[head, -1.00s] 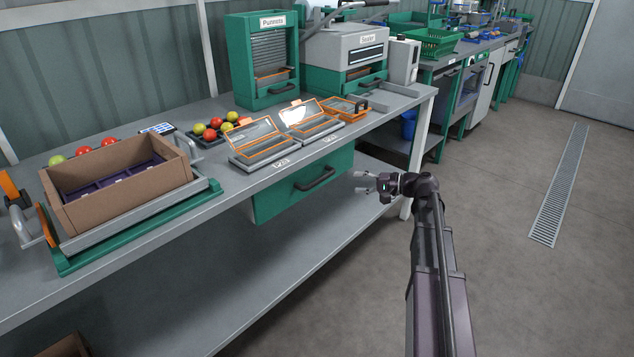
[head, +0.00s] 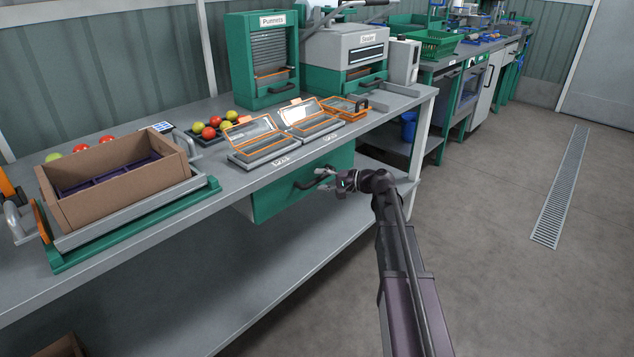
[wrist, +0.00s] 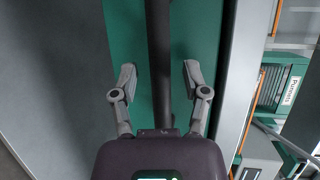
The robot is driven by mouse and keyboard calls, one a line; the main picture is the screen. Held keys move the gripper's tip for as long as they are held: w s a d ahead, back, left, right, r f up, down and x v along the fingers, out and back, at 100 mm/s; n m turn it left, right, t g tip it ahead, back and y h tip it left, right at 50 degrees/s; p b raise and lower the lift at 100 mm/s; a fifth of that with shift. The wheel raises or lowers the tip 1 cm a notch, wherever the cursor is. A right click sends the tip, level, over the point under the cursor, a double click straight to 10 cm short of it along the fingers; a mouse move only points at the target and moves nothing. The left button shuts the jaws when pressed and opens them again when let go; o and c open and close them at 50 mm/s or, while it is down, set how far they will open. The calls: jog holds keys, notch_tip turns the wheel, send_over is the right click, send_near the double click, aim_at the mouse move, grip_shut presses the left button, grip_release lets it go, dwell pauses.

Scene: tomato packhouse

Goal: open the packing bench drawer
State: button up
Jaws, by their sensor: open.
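The packing bench drawer has a green front (head: 275,203) and hangs under the bench top, its front close under the bench edge. Its dark bar handle (head: 303,184) is on the front, partly covered by my gripper at its right end. My gripper (head: 322,180) is open at the handle's right part. In the wrist view the dark handle (wrist: 158,50) runs between the two open fingers (wrist: 159,78), with a finger on either side and gaps showing. The green drawer front (wrist: 200,35) lies behind it.
The bench top (head: 190,215) carries a cardboard box (head: 125,200) on a scale-like stand, tomatoes, punnet trays (head: 262,150), a punnet dispenser (head: 262,60) and a sealer (head: 345,50). A lower shelf (head: 215,290) lies below the drawer. The floor at right is clear.

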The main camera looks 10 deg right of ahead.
jog(key=shift+w+a, duration=0.15)
jog(key=shift+a, duration=0.15)
